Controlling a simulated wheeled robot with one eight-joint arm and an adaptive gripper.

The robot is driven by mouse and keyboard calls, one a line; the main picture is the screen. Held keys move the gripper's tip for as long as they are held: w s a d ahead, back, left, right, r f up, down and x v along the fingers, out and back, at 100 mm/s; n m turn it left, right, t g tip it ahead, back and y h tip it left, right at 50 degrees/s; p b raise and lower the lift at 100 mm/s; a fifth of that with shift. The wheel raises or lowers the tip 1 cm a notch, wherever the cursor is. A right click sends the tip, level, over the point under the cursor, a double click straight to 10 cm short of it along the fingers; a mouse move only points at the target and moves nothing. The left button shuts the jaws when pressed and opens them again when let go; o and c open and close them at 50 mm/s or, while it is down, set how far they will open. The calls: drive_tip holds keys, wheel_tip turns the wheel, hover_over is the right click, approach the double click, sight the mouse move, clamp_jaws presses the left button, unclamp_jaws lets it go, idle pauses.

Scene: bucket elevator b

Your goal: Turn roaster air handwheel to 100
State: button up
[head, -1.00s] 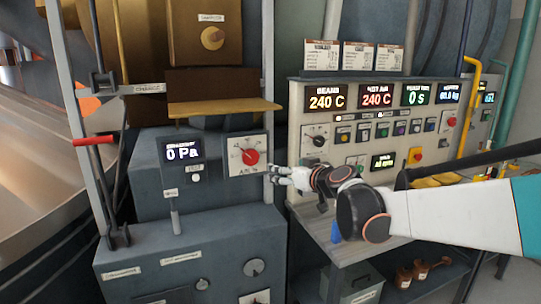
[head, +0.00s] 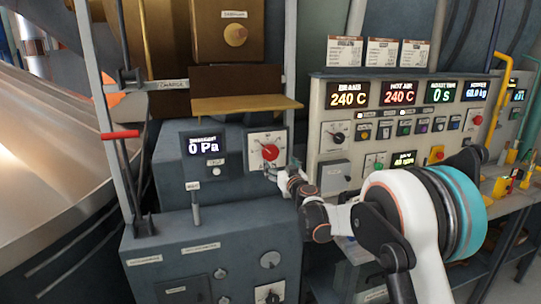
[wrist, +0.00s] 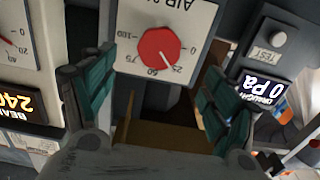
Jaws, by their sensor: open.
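The roaster air handwheel is a red round knob (head: 270,152) on a white dial plate (head: 255,140) at the front of the grey machine. In the wrist view the red knob (wrist: 159,51) shows upside down, with a white pointer line lying near the 25 mark; 50 and 75 also show. My gripper (head: 270,170) is just below and right of the knob in the head view. In the wrist view my gripper (wrist: 155,100) has its two teal-padded fingers spread wide, with nothing between them. The knob lies beyond the fingertips, apart from them.
A display (head: 204,146) reading 0 Pa is left of the dial. A brown-yellow shelf (head: 245,104) juts out above it. A control panel (head: 340,94) with several displays and knobs stands to the right. A red-handled lever (head: 120,135) is at the left.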

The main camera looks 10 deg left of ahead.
sight(271, 155)
drive_tip(key=b+x, duration=0.2)
drive_tip(key=x, duration=1)
drive_tip(key=shift+c, duration=0.5)
drive_tip(key=c, duration=1)
